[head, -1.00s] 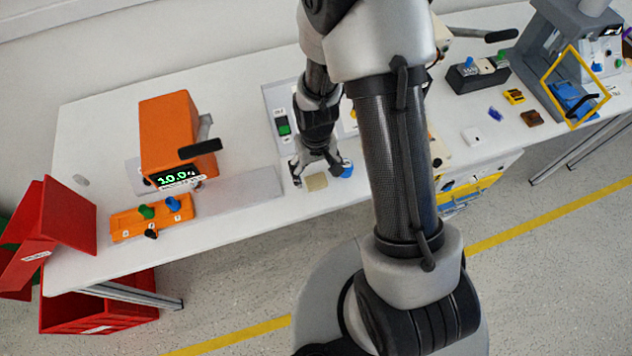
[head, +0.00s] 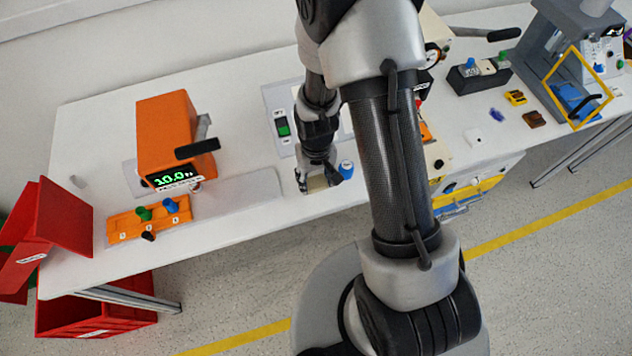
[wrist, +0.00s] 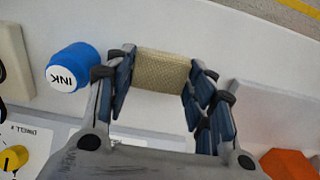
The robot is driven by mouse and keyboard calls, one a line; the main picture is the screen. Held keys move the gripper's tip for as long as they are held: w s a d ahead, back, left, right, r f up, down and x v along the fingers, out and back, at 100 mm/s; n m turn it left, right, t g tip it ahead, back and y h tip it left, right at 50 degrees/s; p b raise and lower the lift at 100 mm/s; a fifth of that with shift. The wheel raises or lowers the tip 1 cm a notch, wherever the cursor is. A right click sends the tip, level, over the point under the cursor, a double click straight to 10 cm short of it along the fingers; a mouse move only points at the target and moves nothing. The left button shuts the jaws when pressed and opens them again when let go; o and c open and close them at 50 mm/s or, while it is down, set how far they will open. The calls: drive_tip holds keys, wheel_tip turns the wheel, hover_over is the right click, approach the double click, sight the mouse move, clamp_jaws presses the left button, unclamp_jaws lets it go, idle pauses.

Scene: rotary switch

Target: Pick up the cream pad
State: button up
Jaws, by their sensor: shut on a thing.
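The cream pad (wrist: 162,70) is a small woven-looking block. In the wrist view it sits between the two fingers of my gripper (wrist: 160,82), which is shut on it with a finger against each side. In the head view my gripper (head: 318,182) is low at the table's front part, and the cream pad (head: 317,184) shows between its fingers, partly hidden by them. I cannot tell whether the pad touches the table.
A blue INK bottle (wrist: 74,68) stands close beside one finger; it also shows in the head view (head: 346,169). A light grey plate (head: 240,188) lies left of the gripper. An orange press (head: 172,140) and an orange button strip (head: 150,217) stand further left.

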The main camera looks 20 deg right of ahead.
sight(316, 181)
drive_tip(key=shift+r, duration=0.1)
drive_tip(key=shift+c, duration=0.2)
wheel_tip(316, 181, up, 20)
drive_tip(key=p, duration=0.6)
